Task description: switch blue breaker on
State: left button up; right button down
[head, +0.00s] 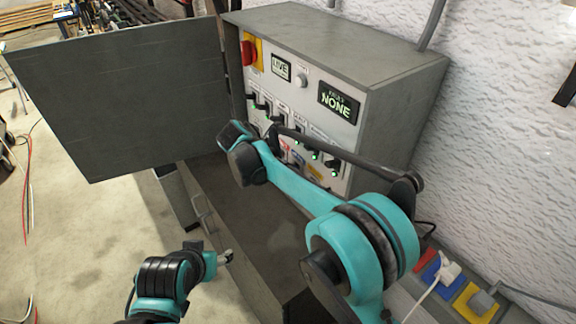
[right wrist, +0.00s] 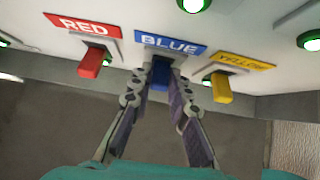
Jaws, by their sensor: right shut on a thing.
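The blue breaker lever (right wrist: 160,78) sits under the blue label (right wrist: 170,43) on the panel, in the right wrist view. My right gripper (right wrist: 160,82) is shut on this lever, with one finger on each side. The lever points down and outward, much like its neighbours; its exact tilt is partly hidden by the fingers. In the head view my right arm covers the right gripper and the blue breaker. My left gripper (head: 226,257) is low in front of the cabinet, away from the breakers; its jaw opening is too small to judge.
A red lever (right wrist: 91,62) and a yellow lever (right wrist: 221,88) flank the blue one closely. Green lamps (right wrist: 194,4) are lit above. The grey cabinet (head: 398,112) has its door (head: 125,95) swung open left. A red and yellow switch (head: 250,52) is at its upper left.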

dwell(0.3)
jog(key=c, duration=1.4)
grip_release()
jog(key=shift+f, duration=0.1)
jog(key=shift+c, duration=0.2)
jog(key=v, duration=1.2)
jog(key=shift+w+d, duration=0.1)
jog(key=shift+w, duration=0.05)
